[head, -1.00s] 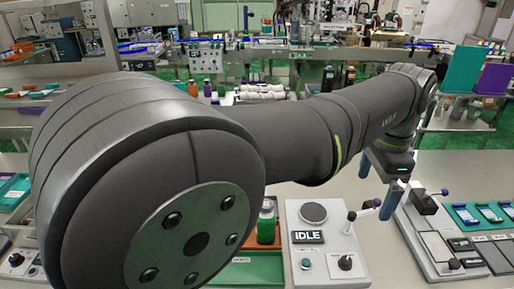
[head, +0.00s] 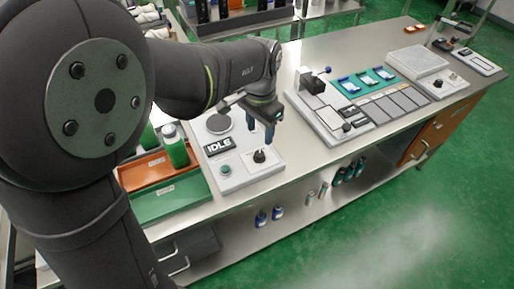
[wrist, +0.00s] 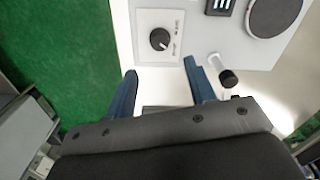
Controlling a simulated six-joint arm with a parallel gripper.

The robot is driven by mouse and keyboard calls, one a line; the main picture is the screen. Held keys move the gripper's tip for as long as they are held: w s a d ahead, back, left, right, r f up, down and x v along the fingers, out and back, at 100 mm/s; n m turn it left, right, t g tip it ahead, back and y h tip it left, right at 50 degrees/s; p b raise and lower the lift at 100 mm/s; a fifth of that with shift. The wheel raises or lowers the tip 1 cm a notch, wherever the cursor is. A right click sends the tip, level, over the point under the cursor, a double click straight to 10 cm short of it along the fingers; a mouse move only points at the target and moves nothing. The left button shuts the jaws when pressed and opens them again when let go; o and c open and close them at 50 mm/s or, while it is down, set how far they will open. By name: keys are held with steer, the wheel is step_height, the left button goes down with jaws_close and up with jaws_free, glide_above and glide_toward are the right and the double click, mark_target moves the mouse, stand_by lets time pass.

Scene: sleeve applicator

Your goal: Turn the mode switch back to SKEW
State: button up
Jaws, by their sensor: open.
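The mode switch is a black rotary knob (head: 259,156) at the front right of the white applicator panel (head: 240,180). In the wrist view the knob (wrist: 159,39) sits on a pale plate with small print around it, too small to read reliably. A light mark on it seems to point to the lower right. My gripper (head: 261,134) has blue fingers and is open and empty. In the head view it hangs just behind and above the knob. In the wrist view my gripper (wrist: 159,68) has the knob ahead, between the fingertip lines, apart from both fingers.
The panel carries an IDLE display (head: 219,146), a green button (head: 225,169) and a round pad (head: 218,123). A lever with a black end (wrist: 228,78) is close to the right finger. A green bottle (head: 175,148) and trays (head: 168,203) stand left; another device (head: 325,125) stands right.

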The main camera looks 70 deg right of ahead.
mark_target(259, 153)
step_height(259, 153, down, 9)
steer(key=shift+f, duration=0.1)
stand_by(0.3)
steer(key=c, duration=1)
steer(key=shift+o, duration=0.2)
steer(key=shift+n, duration=0.3)
steer(key=n, duration=0.6)
steer(key=shift+n, duration=0.3)
steer(key=n, duration=0.6)
steer(key=shift+n, duration=0.4)
